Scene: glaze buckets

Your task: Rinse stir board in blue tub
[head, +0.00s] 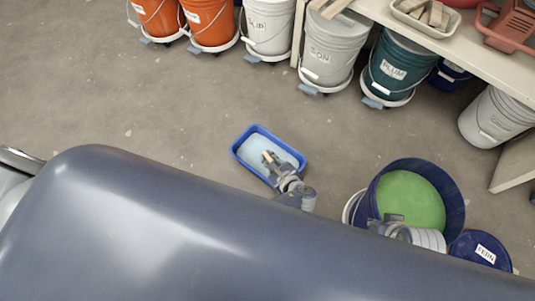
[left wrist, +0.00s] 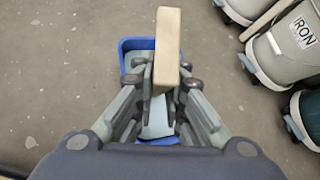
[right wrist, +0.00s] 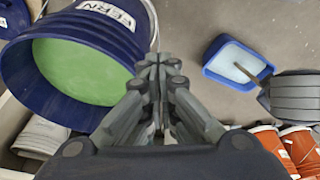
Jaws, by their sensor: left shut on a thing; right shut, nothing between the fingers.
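The blue tub (head: 240,155) sits on the floor with pale blue water in it. My left gripper (head: 276,170) is over the tub, shut on the stir board (head: 267,157). In the left wrist view the pale wooden board (left wrist: 168,45) stands between the fingers (left wrist: 165,85), with the tub (left wrist: 130,46) behind it. In the right wrist view the board (right wrist: 246,73) reaches over the tub's water; I cannot tell whether its tip touches the water. My right gripper (right wrist: 160,72) is shut and empty, near the Fern bucket (right wrist: 125,35) of green glaze.
The Fern bucket's open top (head: 456,205) is right of the tub, beside a dark blue lid (head: 470,243). Several labelled buckets (head: 335,48) on wheeled bases line the back. A bench (head: 455,45) stands at upper right. Floor left of the tub is clear.

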